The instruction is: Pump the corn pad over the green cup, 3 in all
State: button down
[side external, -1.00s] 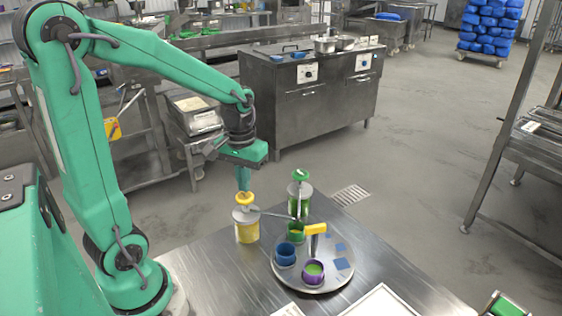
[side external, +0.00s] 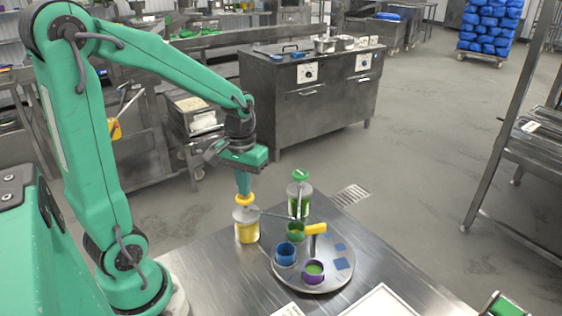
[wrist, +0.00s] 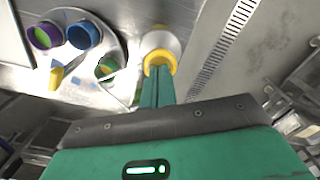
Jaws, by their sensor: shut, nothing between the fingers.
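The yellow corn pad (side external: 245,199) tops a clear dispenser (side external: 247,229) with yellow contents; the pad also shows in the wrist view (wrist: 158,60). My gripper (side external: 244,194) is shut and empty, pointing down with its fingertips against the pad. It also shows in the wrist view (wrist: 158,75). The green cup (side external: 296,232) stands at the back of a round tray (side external: 336,281), and shows in the wrist view (wrist: 106,69). The corn dispenser's thin spout (side external: 272,213) reaches across toward the green cup. I cannot tell how much corn the cup holds.
A blue cup (side external: 285,254), a purple cup (side external: 313,273) with green contents and a yellow-topped upright piece (side external: 315,229) are on the tray. A green-topped dispenser (side external: 300,200) stands behind. The steel table (side external: 215,275) is bare at front left.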

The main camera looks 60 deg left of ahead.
jog(key=shift+f, duration=1)
jog(key=shift+r, duration=1.55)
jog(key=shift+f, duration=1.35)
dwell(0.4)
jog(key=shift+r, duration=1.35)
jog(key=shift+r, duration=3)
jog(key=shift+d+r, duration=0.1)
